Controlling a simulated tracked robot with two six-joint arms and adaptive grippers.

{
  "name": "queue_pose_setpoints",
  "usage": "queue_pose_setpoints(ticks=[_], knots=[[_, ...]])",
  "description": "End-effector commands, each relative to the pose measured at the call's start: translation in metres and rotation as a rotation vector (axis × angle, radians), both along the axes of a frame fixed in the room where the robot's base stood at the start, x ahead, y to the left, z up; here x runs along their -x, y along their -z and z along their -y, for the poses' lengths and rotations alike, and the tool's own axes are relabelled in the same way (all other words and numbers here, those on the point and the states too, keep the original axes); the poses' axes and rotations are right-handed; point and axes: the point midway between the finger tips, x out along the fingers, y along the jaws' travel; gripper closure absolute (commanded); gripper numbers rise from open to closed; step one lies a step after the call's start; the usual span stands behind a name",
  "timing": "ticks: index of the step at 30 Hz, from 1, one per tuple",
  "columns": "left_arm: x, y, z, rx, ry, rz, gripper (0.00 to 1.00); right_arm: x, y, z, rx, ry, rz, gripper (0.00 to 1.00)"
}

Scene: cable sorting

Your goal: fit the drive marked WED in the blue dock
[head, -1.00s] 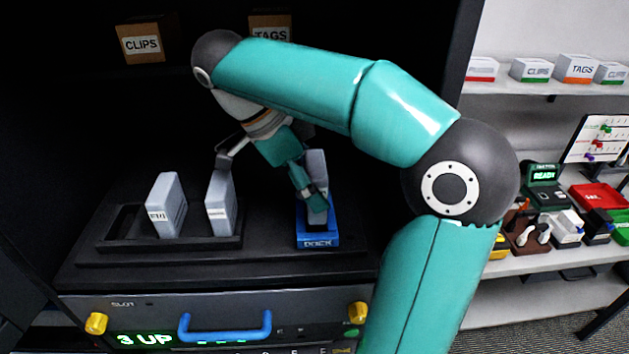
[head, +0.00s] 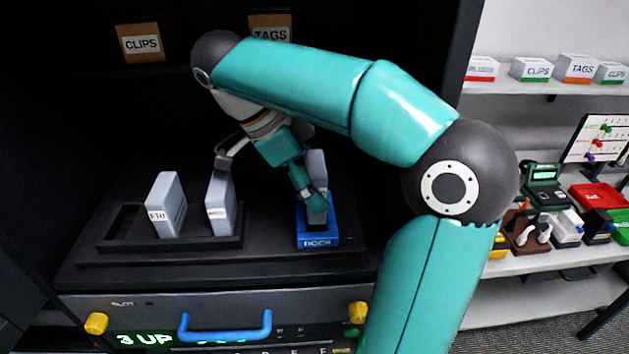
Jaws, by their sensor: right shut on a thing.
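The blue dock (head: 318,238) stands on the dark shelf, right of the black rack (head: 120,240). A grey drive (head: 317,162) stands upright at the dock, partly hidden by my right gripper (head: 314,200). My right gripper is shut on this drive. Its label is hidden, so I cannot read its mark. Whether the drive is fully seated in the dock I cannot tell. Two other grey drives stand upright in the rack. The left drive (head: 166,205) has a label that seems to read FRI. The label of the other drive (head: 220,205) is too small to read. My left gripper is not in view.
A drawer front with a blue handle (head: 225,326) and yellow knobs lies below the shelf. CLIPS (head: 141,43) and TAGS (head: 270,24) boxes stand at the back above. Side shelves at the right hold small boxes and devices. My right arm spans the right of the cabinet.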

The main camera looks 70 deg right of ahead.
Motion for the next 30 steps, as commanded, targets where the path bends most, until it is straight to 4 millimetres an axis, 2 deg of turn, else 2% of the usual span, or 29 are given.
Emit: queue_pose_setpoints(ticks=[30], knots=[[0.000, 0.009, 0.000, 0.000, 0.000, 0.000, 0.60, 0.001, 0.010, 0.000, 0.000, 0.002, 0.000, 0.63]])
